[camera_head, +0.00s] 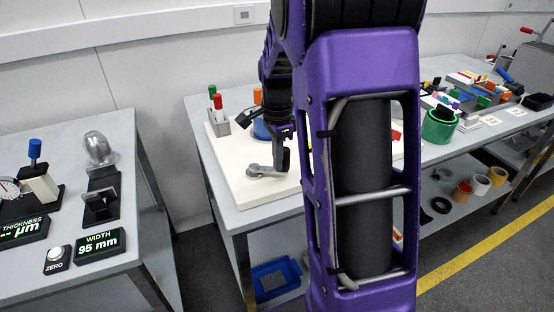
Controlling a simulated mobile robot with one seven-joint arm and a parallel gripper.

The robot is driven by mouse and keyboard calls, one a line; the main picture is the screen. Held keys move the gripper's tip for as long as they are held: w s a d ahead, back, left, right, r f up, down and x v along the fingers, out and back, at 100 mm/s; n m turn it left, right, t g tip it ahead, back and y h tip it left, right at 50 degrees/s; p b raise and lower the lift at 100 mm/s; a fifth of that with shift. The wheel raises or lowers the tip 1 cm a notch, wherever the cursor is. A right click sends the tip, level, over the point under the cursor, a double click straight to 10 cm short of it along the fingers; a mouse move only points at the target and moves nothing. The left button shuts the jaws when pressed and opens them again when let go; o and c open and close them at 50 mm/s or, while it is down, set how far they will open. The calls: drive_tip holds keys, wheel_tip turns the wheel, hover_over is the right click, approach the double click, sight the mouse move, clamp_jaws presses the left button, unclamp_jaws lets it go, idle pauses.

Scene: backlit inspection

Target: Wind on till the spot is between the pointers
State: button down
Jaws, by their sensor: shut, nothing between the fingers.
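A grey crank (262,170) lies on the front left part of a pale, flat-topped box (235,170) on the middle bench. My gripper (284,140) points down over the crank's right end, shut and empty. A dark upright piece (286,159) shows just below it at that end; I cannot tell whether the gripper touches it. My purple arm hides much of the box. No spot or pointers can be made out.
The left bench (127,170) carries gauges and displays. The right bench holds several tools and a green container (439,126).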

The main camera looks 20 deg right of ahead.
drive_tip(key=shift+a, duration=0.1)
idle(0.5)
drive_tip(key=shift+s+a, duration=0.35)
drive_tip(key=shift+s, duration=0.2)
drive_tip(key=shift+s+a, duration=0.4)
drive_tip(key=shift+s, duration=0.15)
drive_tip(key=shift+s+a, duration=0.45)
drive_tip(key=shift+s, duration=0.15)
drive_tip(key=shift+c, duration=2.4)
unclamp_jaws()
